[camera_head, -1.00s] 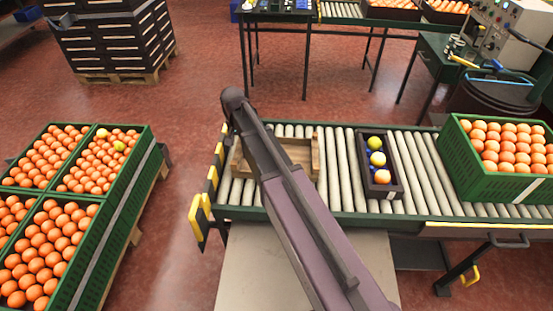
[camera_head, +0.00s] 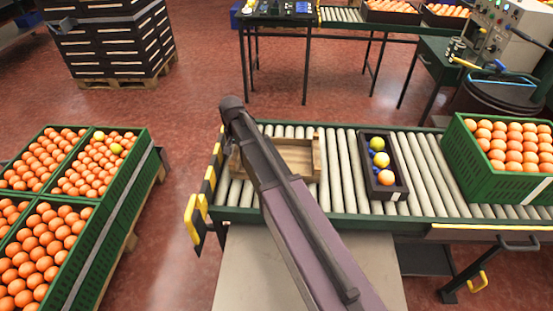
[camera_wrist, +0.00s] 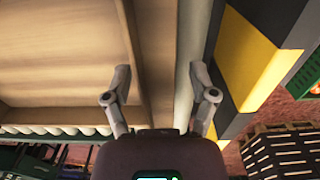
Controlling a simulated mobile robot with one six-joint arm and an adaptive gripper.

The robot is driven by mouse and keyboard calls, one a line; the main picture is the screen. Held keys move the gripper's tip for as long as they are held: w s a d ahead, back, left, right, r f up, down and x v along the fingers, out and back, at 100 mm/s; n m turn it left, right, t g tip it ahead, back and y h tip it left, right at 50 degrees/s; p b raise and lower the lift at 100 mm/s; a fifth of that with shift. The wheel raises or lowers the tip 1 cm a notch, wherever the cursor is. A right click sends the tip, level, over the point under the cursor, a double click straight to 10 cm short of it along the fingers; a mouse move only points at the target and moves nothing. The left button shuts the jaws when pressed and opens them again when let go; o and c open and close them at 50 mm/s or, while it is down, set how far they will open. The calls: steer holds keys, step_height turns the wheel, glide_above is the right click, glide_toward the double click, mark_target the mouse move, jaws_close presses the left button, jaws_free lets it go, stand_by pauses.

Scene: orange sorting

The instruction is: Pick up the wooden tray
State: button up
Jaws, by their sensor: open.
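The wooden tray (camera_head: 297,158) lies on the roller conveyor near its left end, partly hidden behind my arm in the head view. In the wrist view the tray's light inner floor (camera_wrist: 60,50) fills the upper left, and its side wall runs down the middle. My gripper (camera_wrist: 160,78) is open, with one finger over the tray's inner side and the other beyond the wall, near the conveyor's edge. The wall's line lies between the fingers. I cannot tell whether the fingers touch it. My gripper is hidden by the arm in the head view.
A dark crate (camera_head: 402,181) with a few fruits stands right of the tray on the rollers. A green crate of oranges (camera_head: 480,181) is farther right. A yellow-black striped guard (camera_head: 197,216) edges the conveyor's left end. Bare rollers (camera_head: 340,170) separate the tray and dark crate.

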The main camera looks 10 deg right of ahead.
jaws_close()
stand_by(0.3)
steer(key=shift+r, duration=0.2)
step_height(320, 180, up, 4)
steer(key=p, duration=0.4)
steer(key=shift+f, duration=0.2)
steer(key=s+d, duration=0.1)
steer(key=s, duration=0.4)
steer(key=s+d, duration=0.2)
steer(key=s, duration=0.3)
steer(key=s+d+r+p, duration=0.1)
steer(key=s, duration=0.4)
steer(key=shift+s+d, duration=0.15)
steer(key=shift+s, duration=0.05)
